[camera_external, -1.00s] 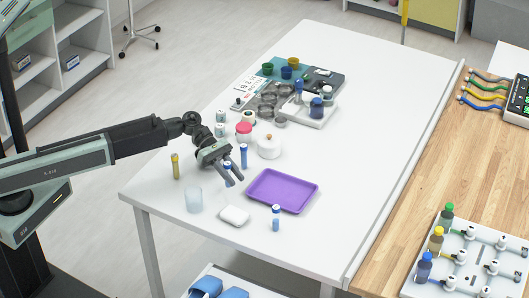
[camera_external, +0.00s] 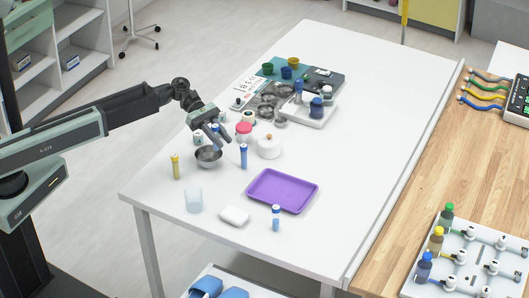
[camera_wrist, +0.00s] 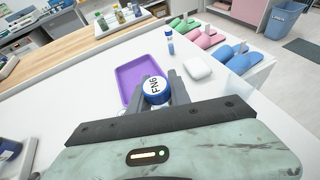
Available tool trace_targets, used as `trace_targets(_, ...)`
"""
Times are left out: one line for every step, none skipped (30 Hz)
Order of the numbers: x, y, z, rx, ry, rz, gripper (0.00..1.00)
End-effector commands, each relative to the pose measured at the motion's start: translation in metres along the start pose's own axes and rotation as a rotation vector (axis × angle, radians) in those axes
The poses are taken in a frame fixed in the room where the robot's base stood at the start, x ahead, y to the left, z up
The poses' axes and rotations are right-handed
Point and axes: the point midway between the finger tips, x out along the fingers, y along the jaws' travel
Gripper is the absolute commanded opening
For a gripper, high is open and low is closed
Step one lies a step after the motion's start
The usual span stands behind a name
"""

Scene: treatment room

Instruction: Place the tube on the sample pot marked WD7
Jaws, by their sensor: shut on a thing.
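My gripper (camera_external: 219,145) is shut on a blue-capped tube (camera_wrist: 155,91). In the wrist view its cap faces the camera between the fingers, with lettering that looks like FN6. In the outside view the held tube is mostly hidden by my gripper, which is above the table near a metal bowl (camera_external: 208,157). Small pale pots with lids stand close by, one at the left of my gripper (camera_external: 198,137) and one behind it (camera_external: 221,115). No WD7 marking can be read on any of them.
A blue-capped tube (camera_external: 244,156), a yellow tube (camera_external: 175,167), a red-lidded jar (camera_external: 243,132) and a white lidded pot (camera_external: 269,147) stand close by. A purple tray (camera_external: 283,191), another blue-capped tube (camera_external: 276,218), a white block (camera_external: 234,215) and a clear cup (camera_external: 194,200) are nearer. The table's right side is clear.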

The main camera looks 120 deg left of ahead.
Motion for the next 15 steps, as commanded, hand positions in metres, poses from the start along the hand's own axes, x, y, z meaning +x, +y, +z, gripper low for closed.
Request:
trace_targets(-0.026,0.012,-0.007,-0.013,0.0,0.029,0.0)
trace_targets(-0.04,0.018,-0.011,-0.02,-0.001,0.045,0.0)
trace_targets(-0.057,0.025,-0.017,-0.03,-0.001,0.065,0.0)
trace_targets(-0.07,0.029,-0.021,-0.037,-0.001,0.082,0.0)
trace_targets(-0.08,0.034,-0.025,-0.043,-0.001,0.096,0.0)
trace_targets(-0.093,0.038,-0.029,-0.051,-0.001,0.113,0.0)
trace_targets(-0.101,0.041,-0.032,-0.055,-0.001,0.124,0.0)
trace_targets(-0.108,0.043,-0.035,-0.059,-0.001,0.133,0.0)
trace_targets(-0.115,0.045,-0.037,-0.063,-0.001,0.143,0.0)
trace_targets(-0.119,0.046,-0.039,-0.065,-0.001,0.148,0.0)
trace_targets(-0.122,0.047,-0.04,-0.067,-0.001,0.153,0.0)
trace_targets(-0.125,0.048,-0.041,-0.069,-0.001,0.157,0.0)
trace_targets(-0.126,0.048,-0.042,-0.069,-0.001,0.158,0.0)
trace_targets(-0.127,0.049,-0.042,-0.07,-0.001,0.159,0.0)
trace_targets(-0.127,0.049,-0.042,-0.07,-0.001,0.159,0.0)
